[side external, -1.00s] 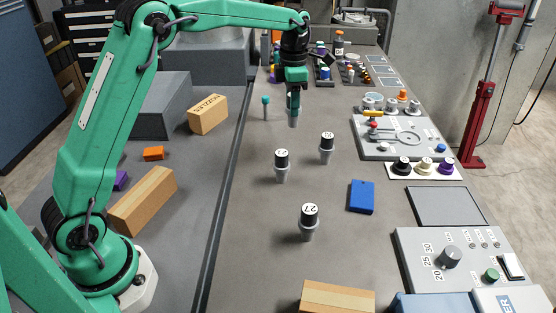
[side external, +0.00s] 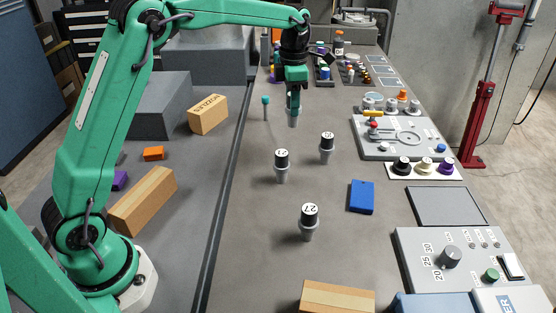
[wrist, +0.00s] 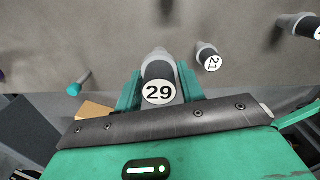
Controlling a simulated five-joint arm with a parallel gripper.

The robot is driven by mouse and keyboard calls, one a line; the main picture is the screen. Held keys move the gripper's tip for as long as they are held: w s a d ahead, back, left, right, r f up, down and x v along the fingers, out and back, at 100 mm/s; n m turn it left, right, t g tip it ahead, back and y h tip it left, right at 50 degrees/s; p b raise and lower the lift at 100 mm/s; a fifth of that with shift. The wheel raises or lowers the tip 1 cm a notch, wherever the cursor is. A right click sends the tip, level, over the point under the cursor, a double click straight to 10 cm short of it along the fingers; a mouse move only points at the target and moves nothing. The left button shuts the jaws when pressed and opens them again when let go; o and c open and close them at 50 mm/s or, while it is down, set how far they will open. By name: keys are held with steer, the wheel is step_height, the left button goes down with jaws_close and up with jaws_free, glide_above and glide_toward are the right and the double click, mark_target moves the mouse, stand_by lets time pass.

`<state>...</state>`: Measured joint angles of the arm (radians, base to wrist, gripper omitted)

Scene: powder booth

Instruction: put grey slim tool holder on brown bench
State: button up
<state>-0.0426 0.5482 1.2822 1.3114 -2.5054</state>
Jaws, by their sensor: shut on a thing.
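My gripper (side external: 293,103) is shut on a grey slim tool holder (side external: 292,120) over the far part of the bench. In the wrist view the tool holder (wrist: 157,80) sits between my teal jaws (wrist: 158,88), its black top and white disc marked 29 facing the camera. It looks about upright. I cannot tell whether its lower end touches the bench. The brown bench (side external: 252,210) is the grey-brown top right of the dark rail. Similar holders with black tops stand on it: one marked 27 (side external: 308,222), one nearer the middle (side external: 282,166), and one to its right (side external: 326,149).
A slim teal-topped piece (side external: 265,107) stands just left of my gripper. A blue block (side external: 361,196) lies right of the holders. Panels with knobs (side external: 400,137) line the right edge. A wooden box (side external: 208,115) is left of the rail. Bare bench lies between the holders.

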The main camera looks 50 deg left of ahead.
steer(key=s+a+f, duration=0.2)
steer(key=s+a, duration=0.4)
steer(key=s, duration=0.3)
steer(key=s+a+f, duration=0.2)
steer(key=s+a, duration=0.5)
steer(key=s, duration=0.2)
steer(key=shift+s+f+n, duration=0.25)
steer(key=shift+f+n, duration=0.05)
steer(key=shift+n, duration=0.1)
steer(key=shift+a, duration=0.15)
steer(key=s+a+f, duration=0.1)
steer(key=a+f, duration=0.6)
steer(key=a, duration=0.4)
steer(key=shift+s+a, duration=0.25)
steer(key=shift+s, duration=0.05)
steer(key=shift+f, duration=0.1)
steer(key=shift+f, duration=1.9)
steer(key=shift+f, duration=0.15)
